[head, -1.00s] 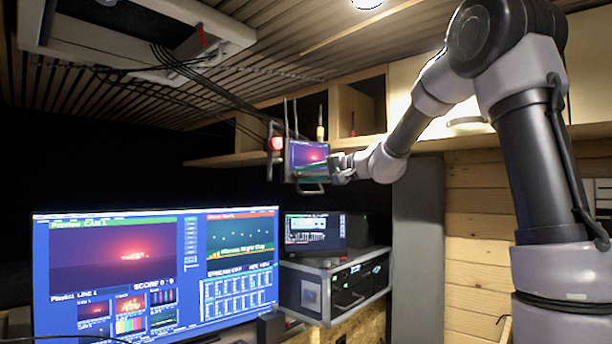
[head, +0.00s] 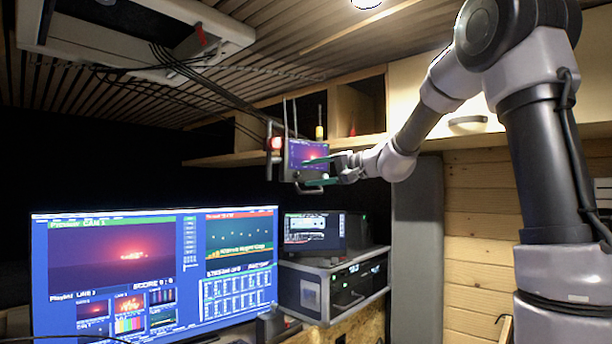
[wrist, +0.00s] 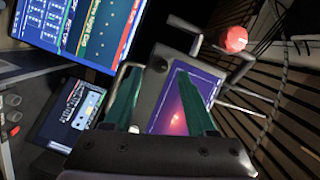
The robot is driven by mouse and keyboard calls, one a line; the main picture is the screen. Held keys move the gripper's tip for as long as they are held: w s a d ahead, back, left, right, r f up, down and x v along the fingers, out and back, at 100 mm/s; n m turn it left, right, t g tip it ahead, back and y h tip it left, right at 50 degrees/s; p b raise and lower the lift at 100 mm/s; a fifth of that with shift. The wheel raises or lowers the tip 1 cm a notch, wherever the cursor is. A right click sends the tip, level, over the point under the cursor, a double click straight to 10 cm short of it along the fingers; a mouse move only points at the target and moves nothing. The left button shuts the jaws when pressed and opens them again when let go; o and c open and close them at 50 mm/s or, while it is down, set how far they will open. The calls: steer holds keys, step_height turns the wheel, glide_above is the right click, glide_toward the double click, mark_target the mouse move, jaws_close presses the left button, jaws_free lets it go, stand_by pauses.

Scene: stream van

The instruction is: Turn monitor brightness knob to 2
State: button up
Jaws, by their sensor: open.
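The small monitor (head: 296,153) hangs among metal rods, with a purple and pink picture on its screen. In the wrist view the monitor (wrist: 165,118) lies just beyond and between my fingers, tilted in the picture. My gripper (head: 310,172) is at the monitor's lower right in the head view, one green finger across the screen and one below it. In the wrist view my gripper (wrist: 159,74) has its two green fingers spread apart, with nothing held between them. I cannot make out the brightness knob or its setting; contact with the monitor is unclear.
A red lamp (head: 275,143) sits at the monitor's left, among bars and hanging cables. A large screen (head: 190,270) and a rack case (head: 315,290) with a smaller display (head: 314,232) stand below. A wooden shelf (head: 358,105) is behind.

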steer(key=v, duration=0.8)
steer(key=shift+s+d, duration=0.1)
steer(key=shift+d, duration=0.05)
steer(key=s+d+f+g+h, duration=0.1)
steer(key=s+f+g+h, duration=0.4)
steer(key=s, duration=1)
steer(key=s+d+f+t+h, duration=0.2)
steer(key=s+d+f+h, duration=0.4)
steer(key=s+d+f, duration=0.3)
steer(key=shift+s+d+f+m+t+h, duration=0.35)
steer(key=shift+s+f, duration=0.25)
steer(key=shift+s, duration=0.3)
